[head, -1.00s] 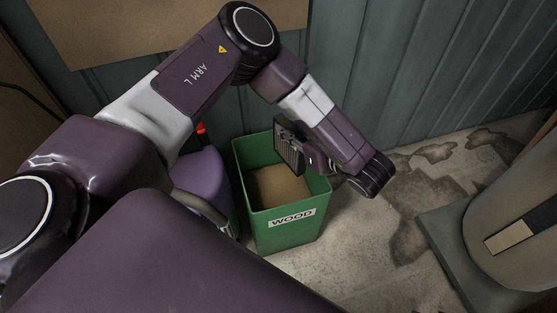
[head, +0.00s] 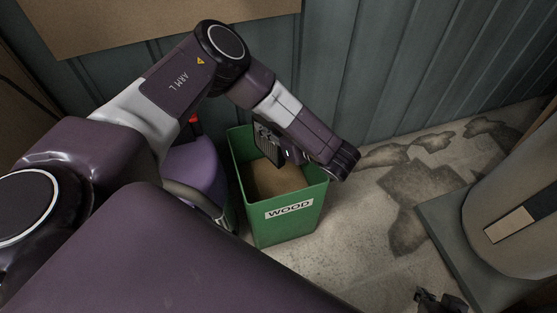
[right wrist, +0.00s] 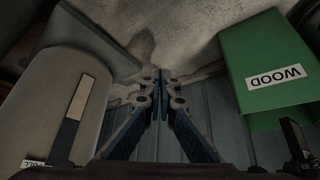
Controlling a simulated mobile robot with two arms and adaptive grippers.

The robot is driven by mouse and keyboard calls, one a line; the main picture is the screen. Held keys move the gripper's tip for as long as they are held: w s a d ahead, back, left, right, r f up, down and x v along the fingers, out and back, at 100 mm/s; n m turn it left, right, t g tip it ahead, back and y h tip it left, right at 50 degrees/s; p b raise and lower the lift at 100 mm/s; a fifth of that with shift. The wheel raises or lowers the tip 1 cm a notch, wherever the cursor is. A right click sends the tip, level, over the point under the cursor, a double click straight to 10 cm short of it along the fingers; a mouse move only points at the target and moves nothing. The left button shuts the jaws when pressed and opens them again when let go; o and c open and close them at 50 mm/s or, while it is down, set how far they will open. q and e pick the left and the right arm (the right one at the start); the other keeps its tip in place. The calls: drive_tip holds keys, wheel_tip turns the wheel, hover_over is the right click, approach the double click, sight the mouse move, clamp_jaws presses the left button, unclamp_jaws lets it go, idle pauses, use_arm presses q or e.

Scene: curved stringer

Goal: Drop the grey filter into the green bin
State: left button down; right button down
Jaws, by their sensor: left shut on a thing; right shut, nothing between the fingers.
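The green bin (head: 285,228) stands on the floor in the middle of the head view, with a white WOOD label and a brown surface inside. It also shows upside down at the right of the right wrist view (right wrist: 262,52). My left gripper (head: 284,149) is over the bin's back part, shut on the grey filter (head: 267,145), a dark, flat, ribbed piece. The gripper's fingers are partly hidden. My right gripper (head: 440,301) is at the bottom right of the head view, away from the bin. In the right wrist view its fingers (right wrist: 160,78) are shut and empty.
A purple container (head: 193,172) with a red part on top stands just left of the bin. A large grey cylinder (head: 510,215) stands on a grey base at the right. A corrugated wall (head: 390,70) is behind. Stained floor between bin and cylinder is free.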

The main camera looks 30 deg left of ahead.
use_arm(q)
drive_tip(key=shift+f+b, duration=0.5)
drive_tip(key=shift+f, duration=0.25)
use_arm(e)
drive_tip(key=w+a+r+t, duration=0.1)
drive_tip(key=w+r+t, duration=0.1)
drive_tip(key=w, duration=0.3)
drive_tip(key=shift+w+a+r+t+y, duration=0.25)
drive_tip(key=shift+a+r+t+y, duration=0.15)
drive_tip(key=shift+r, duration=0.1)
use_arm(q)
drive_tip(key=c, duration=1.7)
unclamp_jaws()
drive_tip(key=shift+o, duration=0.2)
drive_tip(key=shift+d, duration=0.15)
drive_tip(key=v, duration=1.1)
drive_tip(key=shift+d+r, duration=0.2)
drive_tip(key=shift+d, duration=0.15)
drive_tip(key=shift+s, duration=0.15)
